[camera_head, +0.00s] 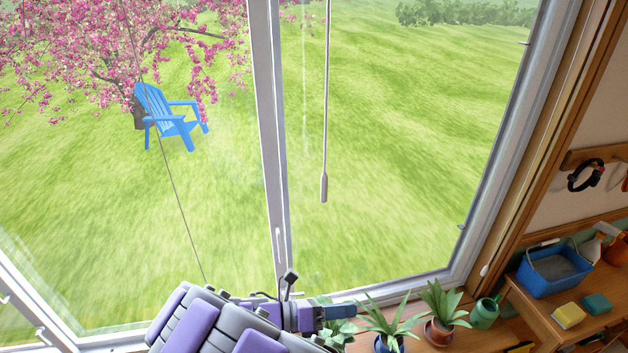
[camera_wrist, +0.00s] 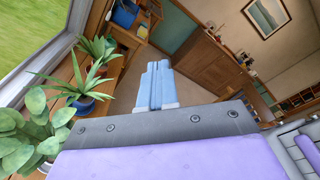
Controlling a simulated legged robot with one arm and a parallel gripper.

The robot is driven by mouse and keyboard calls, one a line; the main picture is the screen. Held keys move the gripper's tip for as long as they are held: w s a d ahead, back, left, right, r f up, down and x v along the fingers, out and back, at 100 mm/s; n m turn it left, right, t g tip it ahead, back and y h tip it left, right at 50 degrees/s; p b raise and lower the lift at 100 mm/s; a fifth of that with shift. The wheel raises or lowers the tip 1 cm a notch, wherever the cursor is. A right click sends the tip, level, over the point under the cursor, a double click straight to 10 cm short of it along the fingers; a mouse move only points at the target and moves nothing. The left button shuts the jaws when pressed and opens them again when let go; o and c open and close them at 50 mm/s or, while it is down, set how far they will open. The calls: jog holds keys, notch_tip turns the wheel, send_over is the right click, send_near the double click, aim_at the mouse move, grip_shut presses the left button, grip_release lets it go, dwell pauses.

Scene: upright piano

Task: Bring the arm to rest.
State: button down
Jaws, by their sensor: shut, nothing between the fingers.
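My arm (camera_head: 215,325), with purple and grey padding, reaches up from the bottom of the head view in front of a large window. My gripper (camera_head: 350,312) is at its end, pointing right, low by the sill and close to the potted plants. In the wrist view my gripper's light blue fingers (camera_wrist: 158,68) lie together, shut, with nothing held. The purple and grey padding fills the bottom of that view.
Potted plants (camera_head: 441,302) and a green watering can (camera_head: 485,312) stand along the sill. A blue bin (camera_head: 553,269) and sponges sit on a wooden bench to the right. In the wrist view, leafy plants (camera_wrist: 92,75) are left of my gripper; a wooden cabinet (camera_wrist: 215,62) stands beyond.

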jog(key=s+d+r+m+g+y, duration=0.75)
jog(key=s+d+m, duration=0.55)
jog(key=m, duration=0.3)
jog(key=s+a+r+m+t+y, duration=0.1)
jog(key=s+a+m+y, duration=0.1)
jog(key=s+m+y, duration=0.2)
jog(key=s+a+r+m+t+y, duration=0.2)
jog(key=s+m+y, duration=0.3)
jog(key=s+m, duration=0.4)
jog(key=shift+a, duration=0.65)
jog(key=shift+a+f, duration=0.1)
